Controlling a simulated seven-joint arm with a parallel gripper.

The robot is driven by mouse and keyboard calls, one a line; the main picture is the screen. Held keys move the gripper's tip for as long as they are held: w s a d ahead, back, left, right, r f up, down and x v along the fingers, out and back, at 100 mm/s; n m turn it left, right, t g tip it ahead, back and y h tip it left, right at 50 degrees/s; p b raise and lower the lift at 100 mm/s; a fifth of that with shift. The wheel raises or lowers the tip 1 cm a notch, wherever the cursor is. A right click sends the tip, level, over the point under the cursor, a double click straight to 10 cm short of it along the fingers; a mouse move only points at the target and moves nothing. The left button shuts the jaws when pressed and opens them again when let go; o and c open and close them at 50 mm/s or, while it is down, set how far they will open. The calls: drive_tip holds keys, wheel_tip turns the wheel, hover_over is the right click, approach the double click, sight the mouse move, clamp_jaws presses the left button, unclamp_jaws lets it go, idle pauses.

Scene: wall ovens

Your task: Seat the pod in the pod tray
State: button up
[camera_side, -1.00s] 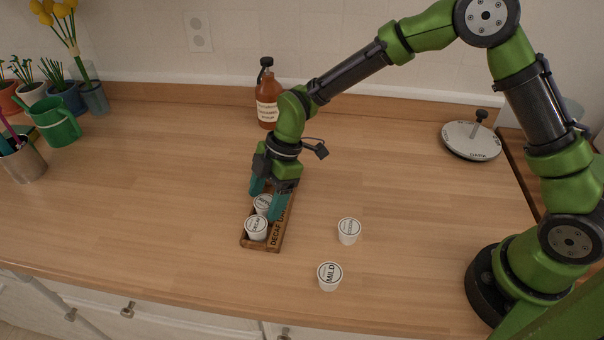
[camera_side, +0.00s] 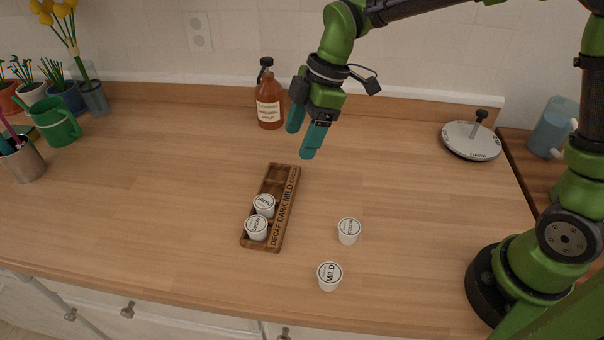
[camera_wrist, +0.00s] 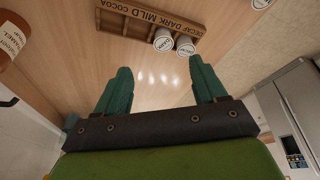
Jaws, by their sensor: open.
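The wooden pod tray (camera_side: 277,229) lies on the counter, its edge lettered DECAF DARK MILD COCOA. A white pod (camera_side: 256,227) sits in its front compartment and a second pod (camera_side: 264,205) in the one behind. The two back compartments are empty. The pod marked MILD (camera_side: 329,275) stands on the counter right of the tray's front end. Another white pod (camera_side: 348,231), its label too small to read, stands behind it. My gripper (camera_side: 300,143) is open and empty, raised above and behind the tray. The wrist view shows the tray (camera_wrist: 135,13) beyond the open fingers (camera_wrist: 160,66).
A syrup bottle (camera_side: 269,100) stands at the back, near my gripper. A round white lid with a knob (camera_side: 471,141) lies at the back right. Potted plants, a green watering can (camera_side: 57,124) and a metal cup (camera_side: 22,160) stand at the left. The counter between is clear.

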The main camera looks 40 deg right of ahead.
drive_tip(key=s+d+r+m+t+h, duration=0.1)
drive_tip(key=s+d+r+m+t, duration=0.2)
drive_tip(key=s+d+m, duration=0.4)
drive_tip(key=s+d+r+m+t, duration=0.2)
drive_tip(key=s+d+r+m, duration=0.2)
drive_tip(key=s+d+m, duration=0.3)
drive_tip(key=s+m, duration=0.3)
drive_tip(key=m, duration=0.1)
drive_tip(key=shift+s+m+t+h, duration=0.15)
drive_tip(key=shift+m+t+h, duration=0.25)
